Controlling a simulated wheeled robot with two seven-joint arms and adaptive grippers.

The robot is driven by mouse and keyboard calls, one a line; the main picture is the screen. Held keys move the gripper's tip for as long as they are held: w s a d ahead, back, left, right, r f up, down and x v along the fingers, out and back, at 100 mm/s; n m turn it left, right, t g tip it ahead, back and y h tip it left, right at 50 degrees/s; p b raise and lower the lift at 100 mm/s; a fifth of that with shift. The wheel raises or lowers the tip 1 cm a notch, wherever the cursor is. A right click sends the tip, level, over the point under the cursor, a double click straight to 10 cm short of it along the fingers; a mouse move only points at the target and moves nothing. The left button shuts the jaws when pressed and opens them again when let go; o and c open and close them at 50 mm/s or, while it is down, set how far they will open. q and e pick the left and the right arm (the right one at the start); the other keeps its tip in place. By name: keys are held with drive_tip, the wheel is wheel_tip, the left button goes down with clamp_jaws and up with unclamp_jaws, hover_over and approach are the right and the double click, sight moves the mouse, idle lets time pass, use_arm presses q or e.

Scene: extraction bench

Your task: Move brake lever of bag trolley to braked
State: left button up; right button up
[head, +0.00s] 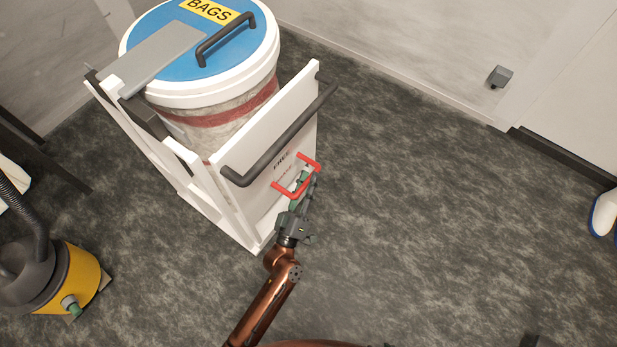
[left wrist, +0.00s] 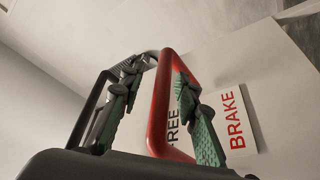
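The bag trolley (head: 222,200) is a white frame with a dark push handle (head: 285,135). Its red U-shaped brake lever (head: 309,160) is on the end panel, below the handle. The lever also shows in the left wrist view (left wrist: 159,105), by a label reading FREE and BRAKE (left wrist: 236,120); the lever stands at the FREE side. My left gripper (head: 305,184) is at the lever. In the left wrist view its green-padded fingers (left wrist: 155,105) are apart, one on each side of the red bar, with a gap visible on the left.
A white bin with a blue BAGS lid (head: 170,65) stands in the trolley. A yellow and black vacuum (head: 70,280) is at the lower left. A small grey box (head: 499,76) is on the back wall.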

use_arm(q)
drive_tip(key=shift+w+r, duration=0.1)
drive_tip(key=shift+w, duration=0.1)
drive_tip(key=shift+d, duration=0.1)
clamp_jaws()
idle(0.5)
